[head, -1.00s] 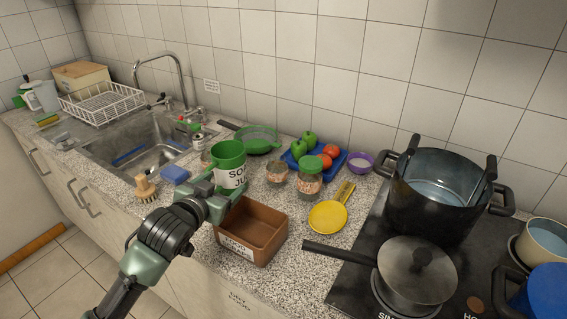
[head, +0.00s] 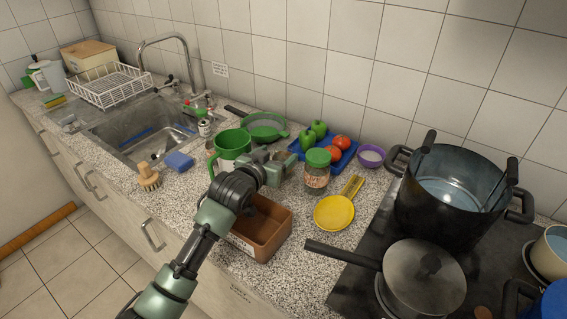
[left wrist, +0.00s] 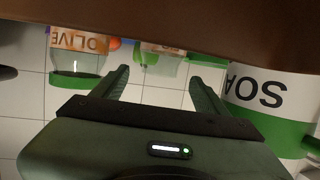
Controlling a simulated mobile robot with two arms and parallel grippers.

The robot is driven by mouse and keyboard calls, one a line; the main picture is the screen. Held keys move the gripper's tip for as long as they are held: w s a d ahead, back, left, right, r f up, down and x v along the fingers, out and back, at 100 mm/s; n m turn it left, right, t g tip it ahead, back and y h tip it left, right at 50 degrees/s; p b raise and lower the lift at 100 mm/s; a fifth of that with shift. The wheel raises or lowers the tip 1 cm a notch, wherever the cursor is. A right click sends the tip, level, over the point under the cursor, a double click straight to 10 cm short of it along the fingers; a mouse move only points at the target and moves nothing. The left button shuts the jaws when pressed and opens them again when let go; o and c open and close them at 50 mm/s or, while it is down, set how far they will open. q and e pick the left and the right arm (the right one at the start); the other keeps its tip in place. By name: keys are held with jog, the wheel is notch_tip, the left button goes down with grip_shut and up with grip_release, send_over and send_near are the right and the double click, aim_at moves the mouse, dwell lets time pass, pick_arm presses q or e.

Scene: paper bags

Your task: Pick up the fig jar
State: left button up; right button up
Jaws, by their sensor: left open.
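No label reading "fig" is legible. A glass jar with a green lid (head: 317,172) stands on the counter right of my left gripper (head: 284,163); the left wrist view shows a jar labelled OLIVE (left wrist: 78,58), upside down. A smaller jar (head: 283,155) is mostly hidden behind my gripper in the head view. In the left wrist view, a jar with an orange label (left wrist: 160,48) appears beyond and between my open fingertips (left wrist: 160,80), its label unreadable. My left gripper is open with nothing between its fingers. My right gripper is out of view.
A green jug (head: 232,143) stands close left of my gripper. A brown box (head: 262,250) lies below it. A yellow skimmer (head: 334,213), blue tray (head: 347,159), and lidded saucepan (head: 422,275) are to the right.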

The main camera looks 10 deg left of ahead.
aim_at(287, 148)
pick_arm(q)
jog(key=x, duration=0.3)
jog(key=shift+w+d, duration=0.15)
jog(key=shift+w, duration=0.05)
grip_shut()
